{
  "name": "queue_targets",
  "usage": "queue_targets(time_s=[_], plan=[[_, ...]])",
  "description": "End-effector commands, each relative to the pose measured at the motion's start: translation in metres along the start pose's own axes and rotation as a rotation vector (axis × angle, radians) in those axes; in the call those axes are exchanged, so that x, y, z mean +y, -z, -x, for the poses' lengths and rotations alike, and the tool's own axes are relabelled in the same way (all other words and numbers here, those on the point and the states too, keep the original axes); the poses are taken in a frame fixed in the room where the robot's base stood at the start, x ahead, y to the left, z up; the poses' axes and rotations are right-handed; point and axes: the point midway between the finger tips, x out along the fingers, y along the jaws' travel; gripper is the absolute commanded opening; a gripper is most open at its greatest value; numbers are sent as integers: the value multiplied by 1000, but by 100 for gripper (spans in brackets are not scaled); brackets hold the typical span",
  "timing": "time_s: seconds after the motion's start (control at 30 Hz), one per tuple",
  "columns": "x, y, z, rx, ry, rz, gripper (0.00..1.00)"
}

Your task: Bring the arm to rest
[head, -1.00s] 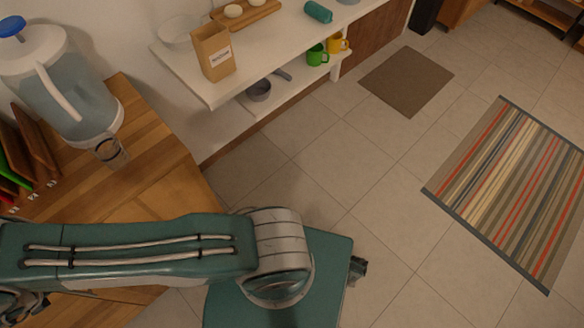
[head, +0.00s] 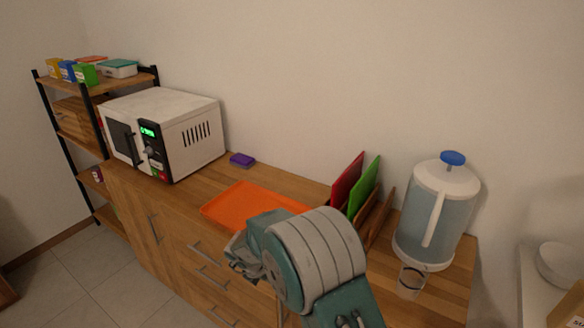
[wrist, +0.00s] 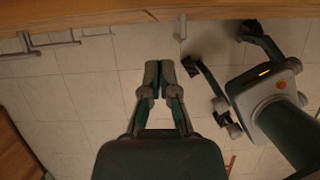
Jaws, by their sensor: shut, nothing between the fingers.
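My arm is folded close in the middle of the head view, its teal and grey joint in front of the wooden cabinet. My gripper (wrist: 159,66) is shut and empty in the wrist view, its dark fingertips side by side above the tiled floor. In the head view only a small part around its base shows at the left of the joint, in front of the cabinet, and its fingertips cannot be made out.
The cabinet top (head: 295,195) bears an orange tray (head: 235,205), a microwave (head: 180,132), a purple sponge-like block (head: 242,160), upright boards (head: 365,185) and a water dispenser (head: 437,215) with a glass (head: 410,282). A shelf rack (head: 75,135) stands left. Tiled floor (head: 75,272) is clear at lower left.

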Motion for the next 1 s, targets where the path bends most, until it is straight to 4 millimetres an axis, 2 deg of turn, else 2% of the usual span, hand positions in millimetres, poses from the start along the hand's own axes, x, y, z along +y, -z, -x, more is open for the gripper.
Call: queue_targets(time_s=[0.17, 0.3, 0.5, 0.73, 1.0], plan=[[0, -39, 30, -102, -95, 149, 0], [-1, -80, 69, -240, -196, 363, 0], [-9, -122, 128, -440, -294, 685, 0], [-30, -145, 193, -661, -343, 1078, 0], [-67, -141, 257, -884, -318, 1566, 0]])
